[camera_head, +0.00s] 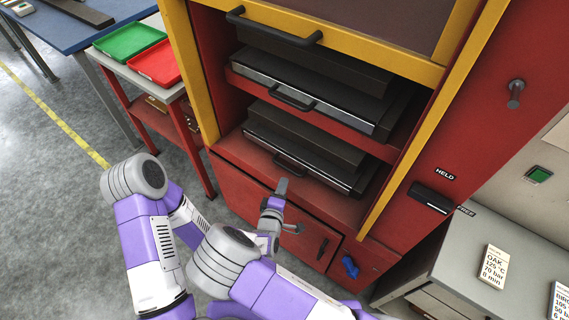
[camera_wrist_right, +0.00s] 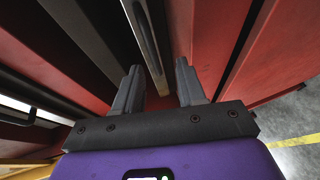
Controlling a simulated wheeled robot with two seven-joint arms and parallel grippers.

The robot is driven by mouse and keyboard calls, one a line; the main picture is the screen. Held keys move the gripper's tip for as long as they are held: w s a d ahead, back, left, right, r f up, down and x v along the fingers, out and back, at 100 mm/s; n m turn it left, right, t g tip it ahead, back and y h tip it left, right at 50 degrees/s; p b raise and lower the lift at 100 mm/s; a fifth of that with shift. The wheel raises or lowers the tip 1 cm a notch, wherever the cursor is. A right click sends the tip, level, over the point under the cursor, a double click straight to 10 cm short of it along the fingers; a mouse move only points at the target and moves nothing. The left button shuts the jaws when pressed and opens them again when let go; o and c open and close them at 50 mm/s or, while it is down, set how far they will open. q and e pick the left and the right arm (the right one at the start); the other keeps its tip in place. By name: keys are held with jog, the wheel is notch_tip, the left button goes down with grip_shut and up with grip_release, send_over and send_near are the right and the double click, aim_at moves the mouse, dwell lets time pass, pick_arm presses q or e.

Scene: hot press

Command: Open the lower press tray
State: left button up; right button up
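The lower press tray (camera_head: 300,158) is a dark slab with a bright front strip, seated in the lower bay of the red press. Its black bar handle (camera_head: 292,161) sticks out at the front. My right gripper (camera_head: 282,187) is just below and in front of that handle, apart from it in the head view. In the right wrist view my right gripper (camera_wrist_right: 158,85) is open, with two grey fingers apart. A strip-edged dark front (camera_wrist_right: 148,40) lies beyond and between the fingers; nothing is visibly held. I cannot make out my left gripper; only the left arm shows.
The upper tray (camera_head: 305,92) with its handle sits above. A yellow-framed door (camera_head: 330,45) with a bar handle is at the top. A lever (camera_head: 432,198) beside HELD and FREE labels is at right. Green and red bins (camera_head: 130,42) stand left. A grey bench (camera_head: 470,250) is at right.

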jog(key=shift+t, duration=0.3)
jog(key=x, duration=0.2)
jog(key=b+x, duration=0.1)
jog(key=x, duration=0.3)
jog(key=shift+w+a+r+b, duration=0.2)
jog(key=shift+a+r+b, duration=0.15)
jog(key=shift+a, duration=0.05)
jog(key=shift+w+d, duration=0.15)
jog(key=shift+w, duration=0.6)
grip_shut()
